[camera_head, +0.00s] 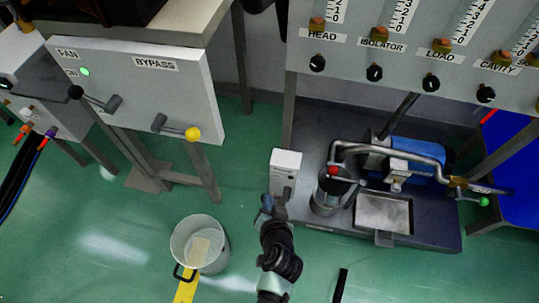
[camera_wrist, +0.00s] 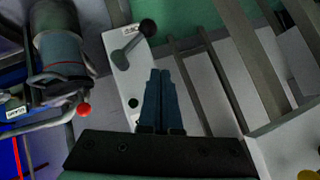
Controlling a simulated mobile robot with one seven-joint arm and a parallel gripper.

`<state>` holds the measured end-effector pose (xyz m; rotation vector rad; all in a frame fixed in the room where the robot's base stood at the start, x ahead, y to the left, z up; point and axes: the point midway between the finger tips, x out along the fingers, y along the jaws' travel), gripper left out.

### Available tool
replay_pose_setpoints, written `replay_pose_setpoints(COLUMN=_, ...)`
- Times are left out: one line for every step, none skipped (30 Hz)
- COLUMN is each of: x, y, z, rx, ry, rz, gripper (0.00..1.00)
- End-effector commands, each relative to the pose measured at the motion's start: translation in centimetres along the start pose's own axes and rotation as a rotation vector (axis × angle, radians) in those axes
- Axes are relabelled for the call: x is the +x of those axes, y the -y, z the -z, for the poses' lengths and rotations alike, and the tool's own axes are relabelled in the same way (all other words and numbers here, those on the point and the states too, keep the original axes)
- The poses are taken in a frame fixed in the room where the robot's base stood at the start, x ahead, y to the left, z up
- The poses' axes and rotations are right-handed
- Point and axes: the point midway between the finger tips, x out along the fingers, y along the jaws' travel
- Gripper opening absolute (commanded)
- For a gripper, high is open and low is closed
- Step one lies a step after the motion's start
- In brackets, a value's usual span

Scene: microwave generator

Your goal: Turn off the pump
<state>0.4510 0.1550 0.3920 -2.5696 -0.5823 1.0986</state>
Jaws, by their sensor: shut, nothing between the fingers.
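The pump (camera_head: 418,155) is a blue unit with grey pipes on a dark base at the right of the head view. A white switch box (camera_head: 286,160) stands at the left end of this base. In the wrist view the box (camera_wrist: 122,75) carries a grey lever (camera_wrist: 130,45) with a black ball knob (camera_wrist: 148,27). My gripper (camera_head: 268,203) is beside the lower part of the box in the head view. In the wrist view its fingers (camera_wrist: 160,75) are together and empty, in front of the box's edge; the lever is beyond the tips. I cannot tell whether they touch the box.
A red knob (camera_head: 333,171) and a grey canister (camera_head: 328,193) are right of the box. A metal bucket (camera_head: 200,228) stands on the green floor at lower left. The FAN and BYPASS panel (camera_head: 150,95) is at upper left. A flowmeter panel (camera_head: 400,62) hangs above the pump.

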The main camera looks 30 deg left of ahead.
Motion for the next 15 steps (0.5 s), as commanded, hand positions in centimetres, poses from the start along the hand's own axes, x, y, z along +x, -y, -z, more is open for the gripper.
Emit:
replay_pose_setpoints(x=-1.6, y=0.4, z=0.3, rx=0.0, ry=0.0, rz=-0.001, gripper=0.0)
replay_pose_setpoints(x=-2.2, y=0.5, z=0.3, rx=0.0, ry=0.0, rz=-0.001, gripper=0.0)
replay_pose_setpoints(x=-3.0, y=0.6, z=0.2, rx=0.001, ry=0.001, rz=0.0, gripper=0.0)
replay_pose_setpoints(x=-3.5, y=0.7, z=0.2, rx=0.0, ry=0.0, rz=0.0, gripper=0.0)
replay_pose_setpoints(x=-3.9, y=0.7, z=0.2, rx=0.0, ry=0.0, rz=-0.001, gripper=0.0)
replay_pose_setpoints(x=-4.5, y=0.8, z=0.2, rx=0.0, ry=-0.001, rz=-0.001, gripper=0.0)
replay_pose_setpoints(x=-4.8, y=0.8, z=0.1, rx=0.0, ry=-0.001, rz=0.0, gripper=0.0)
replay_pose_setpoints(x=-5.1, y=0.8, z=0.1, rx=0.0, ry=-0.001, rz=0.0, gripper=0.0)
replay_pose_setpoints(x=-5.4, y=0.9, z=0.1, rx=0.0, ry=-0.001, rz=0.0, gripper=0.0)
replay_pose_setpoints(x=-5.6, y=0.9, z=0.1, rx=-0.001, ry=-0.001, rz=0.0, gripper=0.0)
replay_pose_setpoints(x=-5.8, y=0.9, z=0.0, rx=-0.001, ry=-0.001, rz=0.0, gripper=0.0)
replay_pose_setpoints(x=-5.9, y=0.9, z=0.0, rx=-0.001, ry=-0.001, rz=0.0, gripper=0.0)
replay_pose_setpoints(x=-6.0, y=0.9, z=0.0, rx=-0.001, ry=0.0, rz=0.0, gripper=0.0)
replay_pose_setpoints(x=-6.0, y=0.9, z=-0.1, rx=-0.001, ry=-0.001, rz=0.0, gripper=0.0)
replay_pose_setpoints(x=-6.0, y=0.9, z=-0.1, rx=-0.001, ry=-0.001, rz=0.0, gripper=0.0)
